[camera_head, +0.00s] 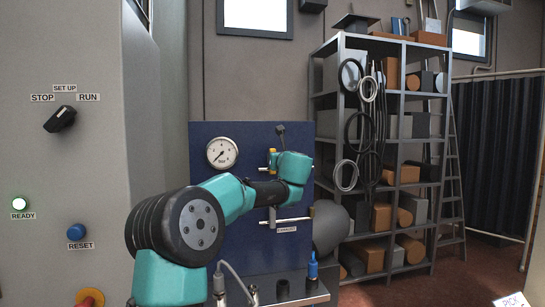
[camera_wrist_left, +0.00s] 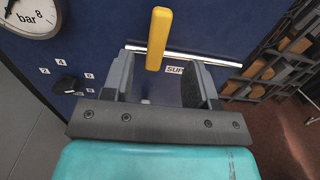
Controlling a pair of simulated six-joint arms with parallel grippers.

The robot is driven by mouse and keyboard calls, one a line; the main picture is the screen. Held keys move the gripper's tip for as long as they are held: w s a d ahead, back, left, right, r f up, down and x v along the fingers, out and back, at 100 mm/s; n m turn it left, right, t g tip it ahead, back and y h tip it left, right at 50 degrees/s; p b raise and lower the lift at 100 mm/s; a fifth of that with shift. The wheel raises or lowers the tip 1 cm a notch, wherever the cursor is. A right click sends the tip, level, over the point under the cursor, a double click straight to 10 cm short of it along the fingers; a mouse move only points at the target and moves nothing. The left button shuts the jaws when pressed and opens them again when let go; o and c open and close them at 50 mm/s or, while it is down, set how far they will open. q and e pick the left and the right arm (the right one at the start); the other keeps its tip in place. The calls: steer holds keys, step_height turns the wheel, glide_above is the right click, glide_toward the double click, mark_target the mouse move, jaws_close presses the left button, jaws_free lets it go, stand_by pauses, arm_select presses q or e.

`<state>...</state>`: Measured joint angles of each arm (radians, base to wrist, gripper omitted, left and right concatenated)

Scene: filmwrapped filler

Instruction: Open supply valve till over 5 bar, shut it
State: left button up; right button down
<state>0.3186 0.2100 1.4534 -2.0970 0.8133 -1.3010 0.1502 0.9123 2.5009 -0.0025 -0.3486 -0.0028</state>
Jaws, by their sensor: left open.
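The supply valve's yellow handle (camera_wrist_left: 157,38) stands upright in the left wrist view, in front of a pipe and a partly hidden label starting "SUP" (camera_wrist_left: 174,70). My left gripper (camera_wrist_left: 162,68) is open, one finger on each side of the handle's lower end, with no clear contact. In the head view my teal left arm reaches across the blue panel (camera_head: 240,240) and hides much of the valve area. The round white gauge (camera_head: 222,152) is on the panel's upper left; its needle seems to point lower left. The gauge, marked bar (camera_wrist_left: 32,15), is cut off in the wrist view.
A black knob (camera_wrist_left: 66,85) with numbers around it is left of the handle. A grey cabinet on the left has a selector switch (camera_head: 60,119), a lit READY lamp (camera_head: 20,203) and a blue RESET button (camera_head: 76,232). A loaded shelf (camera_head: 343,100) stands right.

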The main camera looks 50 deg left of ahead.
arm_select(q)
steer(key=x, duration=0.9)
steer(key=shift+a, duration=0.1)
steer(key=shift+c, duration=0.2)
jaws_close()
